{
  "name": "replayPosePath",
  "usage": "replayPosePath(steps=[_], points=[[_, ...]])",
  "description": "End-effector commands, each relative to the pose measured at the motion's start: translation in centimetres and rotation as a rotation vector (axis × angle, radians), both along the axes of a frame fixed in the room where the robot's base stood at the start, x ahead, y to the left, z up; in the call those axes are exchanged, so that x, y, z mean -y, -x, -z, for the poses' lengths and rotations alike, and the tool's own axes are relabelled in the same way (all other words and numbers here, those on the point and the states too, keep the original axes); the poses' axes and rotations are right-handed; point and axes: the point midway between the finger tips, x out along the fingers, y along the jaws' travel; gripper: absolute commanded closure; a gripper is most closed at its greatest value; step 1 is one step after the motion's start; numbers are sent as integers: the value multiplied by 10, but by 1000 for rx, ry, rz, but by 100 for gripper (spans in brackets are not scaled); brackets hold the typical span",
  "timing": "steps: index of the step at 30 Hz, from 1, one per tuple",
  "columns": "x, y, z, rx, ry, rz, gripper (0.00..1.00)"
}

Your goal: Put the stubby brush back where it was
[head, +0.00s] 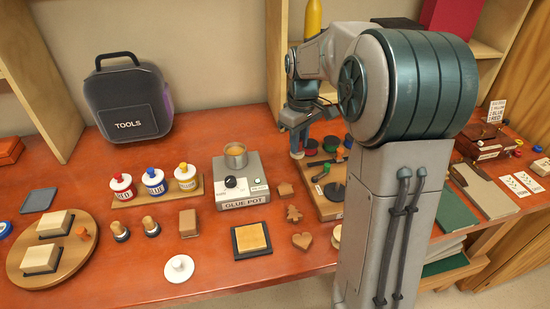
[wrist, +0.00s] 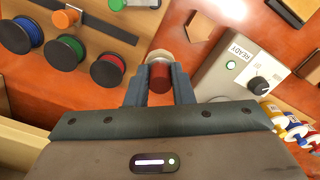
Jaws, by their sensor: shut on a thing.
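My gripper (wrist: 161,88) is shut on a short dark red cylinder with a pale end, seemingly the stubby brush (wrist: 159,77). The pale end points away from the palm, above the orange-red bench.
The glue pot station (head: 238,184) stands left of the board. Wooden shapes, including a heart (head: 302,241), lie in front. Three paint bottles (head: 154,181) stand in a rack. Two small knobbed pieces (head: 151,227) stand further front. My arm hides the bench behind it.

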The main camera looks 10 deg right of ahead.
Motion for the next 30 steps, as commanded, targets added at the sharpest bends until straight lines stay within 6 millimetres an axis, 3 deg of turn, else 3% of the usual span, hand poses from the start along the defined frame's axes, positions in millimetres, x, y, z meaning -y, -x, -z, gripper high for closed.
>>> replayPosePath(steps=[3,10,14,22,30], points=[[-22,-20,16,-3,-1,-5,97],[-48,-45,38,-1,0,-2,97],[-52,-49,45,-1,0,-2,97],[-51,-49,79,-1,0,-1,97],[-51,-49,82,0,0,-1,97]])
